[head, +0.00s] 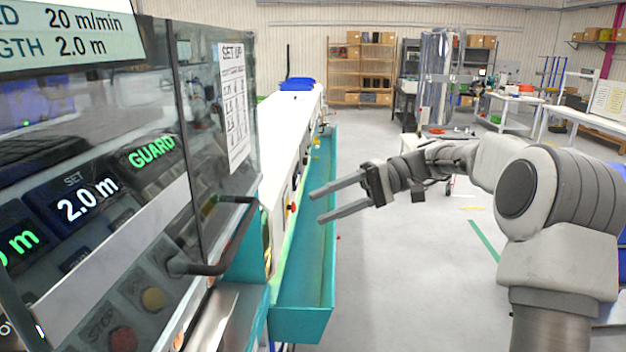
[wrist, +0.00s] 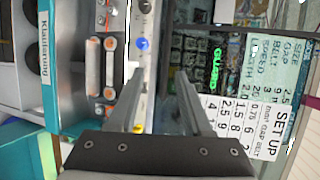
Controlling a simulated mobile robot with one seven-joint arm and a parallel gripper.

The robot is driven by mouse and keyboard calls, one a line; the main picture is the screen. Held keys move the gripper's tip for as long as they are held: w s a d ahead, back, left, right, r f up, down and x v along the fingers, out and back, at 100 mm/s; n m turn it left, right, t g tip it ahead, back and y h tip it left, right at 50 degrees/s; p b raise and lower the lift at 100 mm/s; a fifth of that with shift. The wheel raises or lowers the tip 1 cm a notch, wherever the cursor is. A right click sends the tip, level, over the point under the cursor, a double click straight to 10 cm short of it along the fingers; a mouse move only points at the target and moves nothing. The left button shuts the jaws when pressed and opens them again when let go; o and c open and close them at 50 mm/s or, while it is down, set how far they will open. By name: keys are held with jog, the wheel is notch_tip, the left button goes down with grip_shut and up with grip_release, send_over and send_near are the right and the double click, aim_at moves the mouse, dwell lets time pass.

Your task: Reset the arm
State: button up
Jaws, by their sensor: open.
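My gripper (head: 320,205) is at the end of my arm, which reaches in from the right in the head view. Its two grey fingers point left toward the machine and stand apart, with nothing between them. It hangs in the air over the right side of the teal trough (head: 305,310), clear of the machine's guard door handle (head: 228,240). In the wrist view the two fingers (wrist: 160,100) reach up toward the machine's front, with an empty gap between them.
The machine with a clear guard (head: 215,130), lit displays and a set-up sheet (head: 233,105) fills the left. A long white bench top (head: 285,125) runs back along the trough. Open grey floor (head: 400,270) lies to the right. Shelves (head: 362,70) stand at the back.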

jog(key=s+a+f+m+t+h, duration=0.25)
jog(key=s+h, duration=0.45)
jog(key=s, duration=0.4)
jog(key=s+d+f+t+h, duration=0.2)
jog(key=s+d+t+h, duration=0.1)
jog(key=s+d, duration=0.2)
jog(key=s+d+f+t+h, duration=0.3)
jog(key=s+d+t+h, duration=0.1)
jog(key=s, duration=0.6)
jog(key=shift+d+n, duration=0.35)
jog(key=shift+d, duration=0.1)
jog(key=shift+s+a, duration=0.1)
